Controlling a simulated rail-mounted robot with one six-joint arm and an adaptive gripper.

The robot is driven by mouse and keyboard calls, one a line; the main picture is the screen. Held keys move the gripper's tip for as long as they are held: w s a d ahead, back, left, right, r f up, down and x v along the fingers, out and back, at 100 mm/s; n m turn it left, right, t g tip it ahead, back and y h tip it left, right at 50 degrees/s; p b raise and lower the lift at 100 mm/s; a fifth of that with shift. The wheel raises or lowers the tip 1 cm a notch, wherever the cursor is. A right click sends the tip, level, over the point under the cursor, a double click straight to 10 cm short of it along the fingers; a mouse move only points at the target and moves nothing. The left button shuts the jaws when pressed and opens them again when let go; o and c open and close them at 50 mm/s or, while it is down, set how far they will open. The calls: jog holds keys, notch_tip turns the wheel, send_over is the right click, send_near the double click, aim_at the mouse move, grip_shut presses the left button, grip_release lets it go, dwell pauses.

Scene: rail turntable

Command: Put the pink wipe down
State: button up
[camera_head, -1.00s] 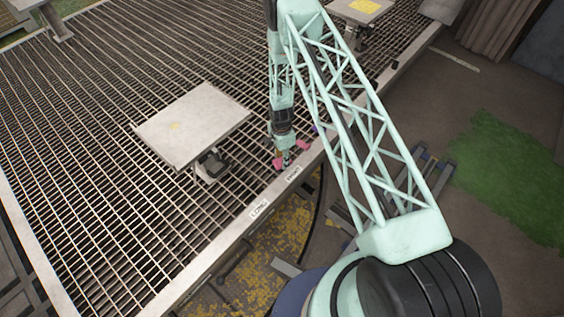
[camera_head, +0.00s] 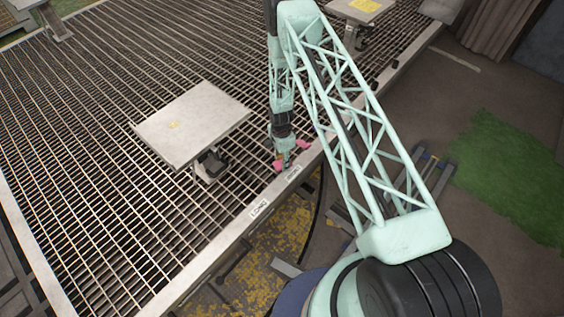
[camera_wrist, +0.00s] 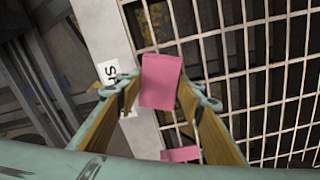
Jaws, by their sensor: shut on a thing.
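The pink wipe (camera_wrist: 161,80) shows between and just beyond my fingertips in the wrist view, with a smaller pink piece (camera_wrist: 181,154) nearer the wrist. In the head view, pink shows on both sides of my gripper (camera_head: 286,163), at its left (camera_head: 278,166) and right (camera_head: 303,144). My gripper is shut on the wipe and points down at the edge of the grating (camera_head: 95,120), near the pale rail. How the pink parts join is hidden, and I cannot tell whether the wipe touches the surface below.
A pale raised plate (camera_head: 190,125) stands on the grating left of my gripper. Another plate with a yellow patch (camera_head: 364,6) stands at the far back. The metal rail (camera_head: 235,225) carries white labels (camera_head: 259,209). The grating between is mostly bare.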

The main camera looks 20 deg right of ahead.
jog(key=shift+f, duration=0.1)
jog(key=o, duration=0.9)
jog(key=shift+r, duration=0.3)
jog(key=shift+r+p, duration=0.35)
jog(key=shift+p, duration=0.2)
jog(key=shift+w+r+p, duration=0.2)
jog(key=shift+r+p, duration=0.45)
jog(key=shift+r, duration=5.25)
